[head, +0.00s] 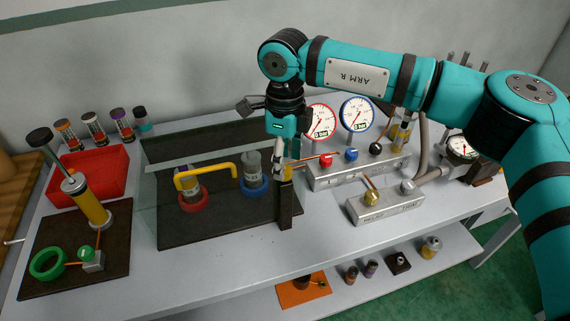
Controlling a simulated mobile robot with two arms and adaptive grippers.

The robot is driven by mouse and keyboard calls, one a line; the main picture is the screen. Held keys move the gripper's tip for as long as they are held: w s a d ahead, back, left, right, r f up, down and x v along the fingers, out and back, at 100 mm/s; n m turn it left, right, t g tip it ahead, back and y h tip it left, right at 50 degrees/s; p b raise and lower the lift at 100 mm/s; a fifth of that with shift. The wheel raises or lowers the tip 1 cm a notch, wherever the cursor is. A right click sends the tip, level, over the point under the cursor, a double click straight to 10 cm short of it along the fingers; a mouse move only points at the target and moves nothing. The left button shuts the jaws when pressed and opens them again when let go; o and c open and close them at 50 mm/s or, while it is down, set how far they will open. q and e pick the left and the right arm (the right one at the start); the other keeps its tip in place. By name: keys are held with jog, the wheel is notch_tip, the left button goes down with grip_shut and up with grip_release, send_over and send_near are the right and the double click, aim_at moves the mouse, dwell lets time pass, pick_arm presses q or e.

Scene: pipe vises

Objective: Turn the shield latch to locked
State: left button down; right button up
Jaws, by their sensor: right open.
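The clear shield stands over a dark base plate (230,222) at the centre left. Its yellow handle (208,174) runs across the front. A dark upright post (285,208) stands at the shield's right front corner, where the latch seems to be. My right gripper (284,165) points down at the top of this post and is open. Its fingers cover the latch area, so I cannot tell how the latch is turned or whether the fingers touch it. My left gripper is not in view.
Behind the shield are a red ring (193,201) and a blue ring (254,186) with cylinders. A grey manifold (350,172) with gauges and a smaller block (385,206) stand to the right. A hand pump (88,203) and red tray (92,173) are left.

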aim_at(285, 168)
notch_tip(285, 168, up, 10)
dwell(0.3)
jog(key=shift+f, duration=0.1)
